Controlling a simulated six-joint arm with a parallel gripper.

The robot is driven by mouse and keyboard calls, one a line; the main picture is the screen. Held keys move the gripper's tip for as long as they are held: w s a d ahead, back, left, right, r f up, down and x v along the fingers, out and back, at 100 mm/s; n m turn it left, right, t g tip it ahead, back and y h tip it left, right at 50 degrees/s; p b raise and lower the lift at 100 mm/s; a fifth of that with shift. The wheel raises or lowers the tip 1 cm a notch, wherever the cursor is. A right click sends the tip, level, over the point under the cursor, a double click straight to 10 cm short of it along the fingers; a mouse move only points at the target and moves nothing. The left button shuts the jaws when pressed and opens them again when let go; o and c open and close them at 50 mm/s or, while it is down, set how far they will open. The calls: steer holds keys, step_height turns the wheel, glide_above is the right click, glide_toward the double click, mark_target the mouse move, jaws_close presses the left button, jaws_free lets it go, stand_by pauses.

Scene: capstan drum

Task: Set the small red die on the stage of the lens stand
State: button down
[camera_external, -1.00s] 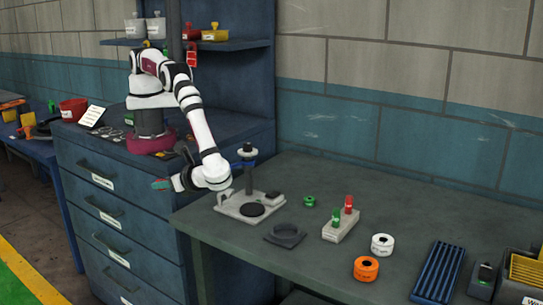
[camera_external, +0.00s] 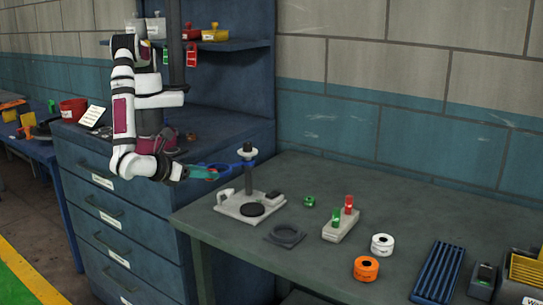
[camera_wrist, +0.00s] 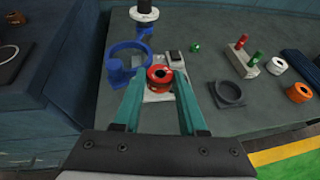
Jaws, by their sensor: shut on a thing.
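The small red die (camera_wrist: 159,74) is round, with a dark centre, and sits between my fingertips in the wrist view. My gripper (camera_wrist: 159,80) is shut on it. The lens stand has a pale base (camera_external: 233,208), a round black stage (camera_external: 251,210), a dark post and a blue lens ring (camera_external: 238,167). In the wrist view the ring (camera_wrist: 122,47) lies left of the die, and the die and fingers hide the stage.
A dark square holder (camera_external: 284,234) lies in front of the stand. A green round piece (camera_external: 309,202), a block with red and green pegs (camera_external: 341,226), white (camera_external: 382,245) and orange (camera_external: 366,268) rolls, and a blue rack (camera_external: 438,271) stand to the right.

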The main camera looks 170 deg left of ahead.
glide_above(248, 210)
steer(key=f, duration=0.6)
steer(key=shift+w+d+f, duration=0.1)
steer(key=shift+d+f, duration=0.15)
steer(key=shift+d, duration=0.15)
steer(key=shift+a+f, duration=0.2)
steer(key=shift+f, duration=0.9)
steer(key=shift+a+f, duration=0.15)
steer(key=shift+f, duration=0.95)
steer(key=shift+c, duration=2.3)
jaws_free()
steer(key=shift+f, duration=0.1)
